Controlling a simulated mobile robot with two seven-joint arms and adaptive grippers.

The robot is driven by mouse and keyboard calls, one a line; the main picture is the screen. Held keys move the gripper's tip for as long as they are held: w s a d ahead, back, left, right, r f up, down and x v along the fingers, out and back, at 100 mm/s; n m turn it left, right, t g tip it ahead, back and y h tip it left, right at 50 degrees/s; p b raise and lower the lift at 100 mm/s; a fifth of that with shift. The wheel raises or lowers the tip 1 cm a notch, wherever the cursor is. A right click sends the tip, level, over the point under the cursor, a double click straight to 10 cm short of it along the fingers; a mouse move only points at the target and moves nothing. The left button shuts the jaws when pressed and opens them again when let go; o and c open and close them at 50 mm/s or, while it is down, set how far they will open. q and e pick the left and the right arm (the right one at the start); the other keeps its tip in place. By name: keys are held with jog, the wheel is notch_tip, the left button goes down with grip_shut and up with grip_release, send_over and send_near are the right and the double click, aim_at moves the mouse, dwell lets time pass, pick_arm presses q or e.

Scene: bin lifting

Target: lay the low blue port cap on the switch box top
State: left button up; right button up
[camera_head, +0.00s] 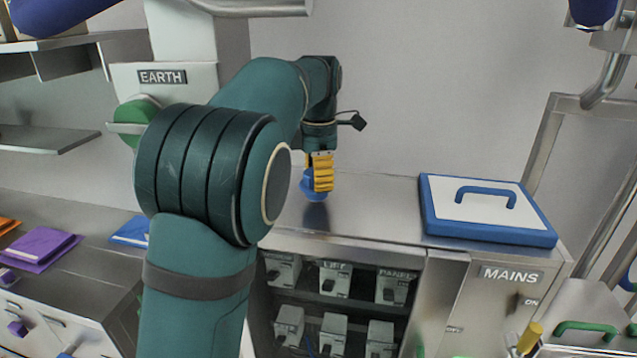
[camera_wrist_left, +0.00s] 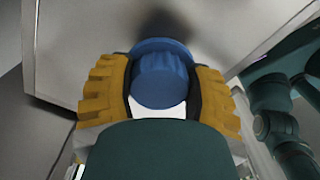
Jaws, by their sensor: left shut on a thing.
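The blue port cap (camera_head: 314,191) is low and round with a wider rim. My left gripper (camera_head: 319,176) has its yellow fingers shut on it, at the left part of the switch box top (camera_head: 370,205). In the left wrist view the cap (camera_wrist_left: 160,75) sits between the two yellow fingers of the gripper (camera_wrist_left: 160,95), with a dark shadow on the metal surface beyond it. I cannot tell whether the cap touches the top or hangs just above it. My right gripper is not in view.
A blue-edged white lid with a blue handle (camera_head: 488,206) lies at the right of the box top. Open shelves with grey switch units (camera_head: 335,280) are below, beside a MAINS panel (camera_head: 510,275). Purple folders (camera_head: 42,247) lie on the left counter. The middle of the box top is clear.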

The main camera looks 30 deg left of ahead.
pick_arm(q)
jog(key=shift+f, duration=0.45)
jog(key=shift+f, duration=0.1)
jog(key=o, duration=1.3)
notch_tip(320, 180, up, 12)
jog(key=p, duration=0.3)
